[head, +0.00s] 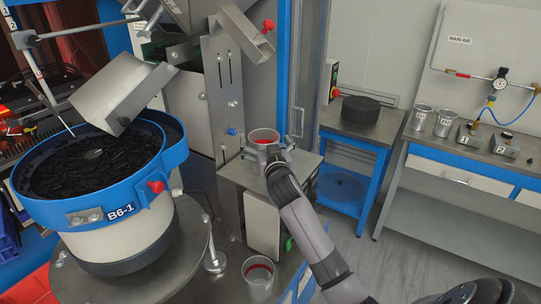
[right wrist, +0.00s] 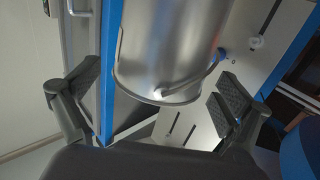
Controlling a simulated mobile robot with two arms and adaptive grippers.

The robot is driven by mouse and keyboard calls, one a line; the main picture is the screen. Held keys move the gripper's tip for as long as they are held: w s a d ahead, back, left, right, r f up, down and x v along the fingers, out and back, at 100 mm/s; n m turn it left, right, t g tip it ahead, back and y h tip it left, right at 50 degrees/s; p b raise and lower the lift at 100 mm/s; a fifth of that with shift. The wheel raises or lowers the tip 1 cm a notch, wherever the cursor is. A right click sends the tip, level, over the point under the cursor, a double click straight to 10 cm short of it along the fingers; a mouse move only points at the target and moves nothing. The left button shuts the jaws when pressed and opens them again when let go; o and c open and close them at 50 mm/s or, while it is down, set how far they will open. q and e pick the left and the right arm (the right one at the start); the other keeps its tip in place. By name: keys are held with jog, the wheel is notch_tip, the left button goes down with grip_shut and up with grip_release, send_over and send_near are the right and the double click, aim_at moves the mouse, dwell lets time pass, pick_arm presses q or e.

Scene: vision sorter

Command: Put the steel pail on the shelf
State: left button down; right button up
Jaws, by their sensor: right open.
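A steel pail (head: 264,134) with red inside stands upright under the sorter chute, on or just above a small steel stand (head: 236,178). In the right wrist view the pail (right wrist: 170,45) fills the upper middle, its wire handle hanging along its side. My right gripper (head: 270,152) is open at the pail's near side. The right wrist view shows its fingers (right wrist: 160,93) spread wide, one on either side of the pail, with gaps. A second pail (head: 258,273) with red inside stands lower, nearer me. My left gripper is not in view.
A blue-white bench (head: 463,155) at right holds two steel pails (head: 433,119) and has a lower shelf (head: 425,218). A small blue table (head: 345,128) bears a dark round block (head: 360,109). The feeder bowl B6-1 (head: 120,205) fills the left. Grey floor (head: 390,260) is clear.

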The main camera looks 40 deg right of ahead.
jog(key=b+v, duration=0.1)
jog(key=v, duration=0.8)
jog(key=shift+s+b, duration=0.3)
